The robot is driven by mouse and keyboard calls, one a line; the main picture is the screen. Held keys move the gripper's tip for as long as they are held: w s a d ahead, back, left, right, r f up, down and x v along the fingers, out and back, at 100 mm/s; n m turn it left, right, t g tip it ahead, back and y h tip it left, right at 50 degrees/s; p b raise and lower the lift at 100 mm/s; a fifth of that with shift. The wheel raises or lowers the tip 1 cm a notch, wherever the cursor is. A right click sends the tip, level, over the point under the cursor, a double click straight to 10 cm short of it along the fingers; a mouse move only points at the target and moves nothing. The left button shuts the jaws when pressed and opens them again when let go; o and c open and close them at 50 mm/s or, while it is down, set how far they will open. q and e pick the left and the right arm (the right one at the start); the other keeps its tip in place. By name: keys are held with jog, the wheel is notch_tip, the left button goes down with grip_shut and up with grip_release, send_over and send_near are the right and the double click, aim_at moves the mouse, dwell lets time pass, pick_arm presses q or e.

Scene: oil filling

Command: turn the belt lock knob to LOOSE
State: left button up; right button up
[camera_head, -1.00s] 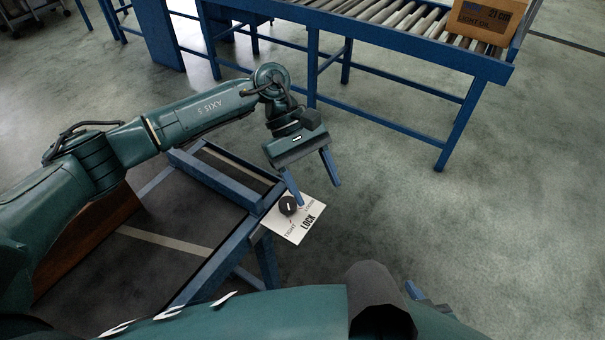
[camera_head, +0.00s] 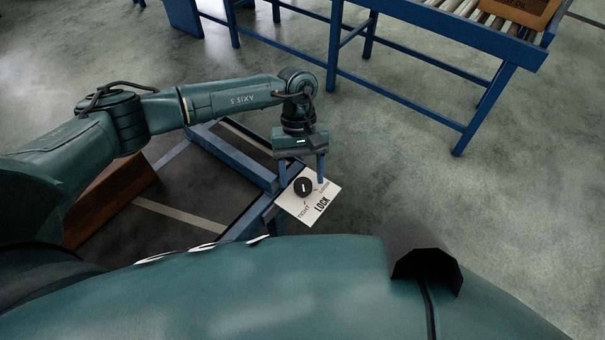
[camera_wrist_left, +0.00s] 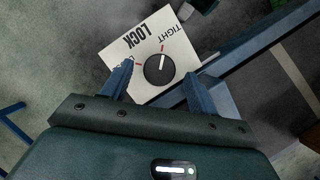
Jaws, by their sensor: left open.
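The belt lock knob (camera_head: 303,187) is a round black dial on a white LOCK plate (camera_head: 322,193) fixed at the corner of the blue frame. In the left wrist view the knob (camera_wrist_left: 158,69) shows its white pointer line towards the red tick by TIGHT. The LOOSE label there is partly hidden by a finger. My left gripper (camera_head: 302,183) is open, its two blue fingers pointing down at the plate, one on each side of the knob. The wrist view shows the fingers (camera_wrist_left: 158,72) apart, with the knob between and beyond the tips; I cannot tell whether they touch it.
The blue frame (camera_head: 235,155) runs to the left of the plate. A blue roller conveyor (camera_head: 440,25) with a cardboard box (camera_head: 520,12) stands at the back right. The floor right of the plate is clear. My own body fills the bottom of the head view.

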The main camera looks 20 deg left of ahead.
pick_arm(q)
jog(key=shift+s+d+f, duration=0.1)
jog(key=shift+s+f, duration=0.15)
jog(key=shift+f, duration=0.4)
jog(key=shift+c, duration=0.5)
jog(key=c, duration=0.9)
